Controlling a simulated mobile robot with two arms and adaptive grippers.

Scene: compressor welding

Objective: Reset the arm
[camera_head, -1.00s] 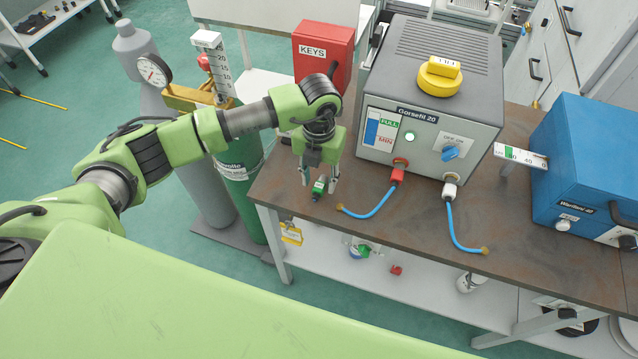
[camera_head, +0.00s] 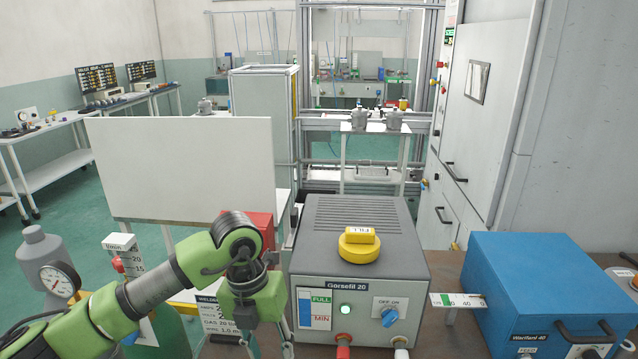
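My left arm comes in from the lower left, and my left gripper (camera_head: 268,340) hangs pointing down at the bottom of the view. It is just left of the grey Gorsefil 20 unit (camera_head: 360,250). Its fingers look spread apart, with nothing seen between them, though their tips run out at the bottom edge. The red box (camera_head: 262,228) is partly hidden behind my arm. My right gripper is not in view.
The blue Wartlard 40 unit (camera_head: 545,290) stands at the right on the brown bench (camera_head: 447,335). A white panel (camera_head: 185,170) rises behind my arm. A grey cylinder with a gauge (camera_head: 57,281) stands at the left. Grey cabinets (camera_head: 480,120) line the back right.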

